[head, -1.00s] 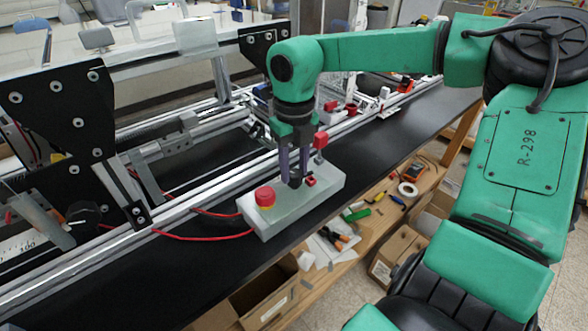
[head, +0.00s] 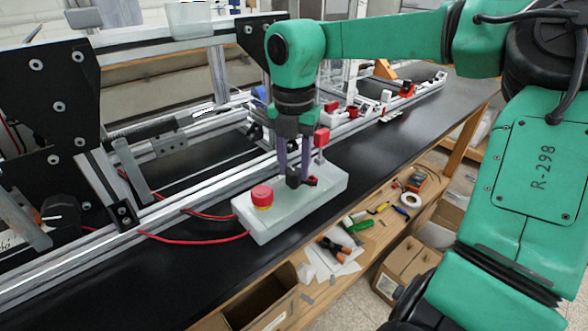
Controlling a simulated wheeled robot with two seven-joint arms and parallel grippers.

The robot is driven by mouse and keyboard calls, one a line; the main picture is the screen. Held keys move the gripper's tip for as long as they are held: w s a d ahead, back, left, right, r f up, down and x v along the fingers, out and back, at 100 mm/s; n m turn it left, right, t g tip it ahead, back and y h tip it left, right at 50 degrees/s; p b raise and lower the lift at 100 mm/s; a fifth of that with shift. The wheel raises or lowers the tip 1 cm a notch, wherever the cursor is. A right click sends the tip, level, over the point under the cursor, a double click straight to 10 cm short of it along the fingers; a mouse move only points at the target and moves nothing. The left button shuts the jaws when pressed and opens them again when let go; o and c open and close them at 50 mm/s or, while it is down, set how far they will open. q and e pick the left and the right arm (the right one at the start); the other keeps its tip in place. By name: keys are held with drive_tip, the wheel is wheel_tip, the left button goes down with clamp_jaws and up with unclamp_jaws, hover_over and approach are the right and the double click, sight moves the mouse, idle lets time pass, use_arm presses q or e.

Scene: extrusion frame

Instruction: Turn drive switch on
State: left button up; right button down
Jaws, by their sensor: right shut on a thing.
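A pale grey control box (head: 325,189) lies on the black table in the middle of the head view. A red mushroom button (head: 262,195) on a yellow ring sits at its left end. A black knob (head: 293,179), which looks like the drive switch, stands near the box's middle. My right gripper (head: 293,172) points down over the box, its purple-grey fingers shut on the black knob. A small red part (head: 311,181) shows just right of the fingers. The knob's marking is too small to read. My left gripper is out of view.
A red block on a post (head: 321,138) stands close behind and right of my right gripper. Red cables (head: 195,238) run left from the box. The aluminium extrusion frame (head: 170,220) stands behind. A wooden shelf (head: 345,250) below holds tools, tape and cardboard boxes.

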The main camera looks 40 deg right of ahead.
sight(294, 171)
drive_tip(key=m+b, duration=0.1)
drive_tip(key=m, duration=0.5)
drive_tip(key=shift+b, duration=0.35)
drive_tip(key=shift+w, duration=0.1)
drive_tip(key=shift+c, duration=2.3)
unclamp_jaws()
wheel_tip(294, 171, up, 15)
drive_tip(key=p, duration=0.2)
drive_tip(key=shift+f+p, duration=0.2)
drive_tip(key=shift+p, duration=0.2)
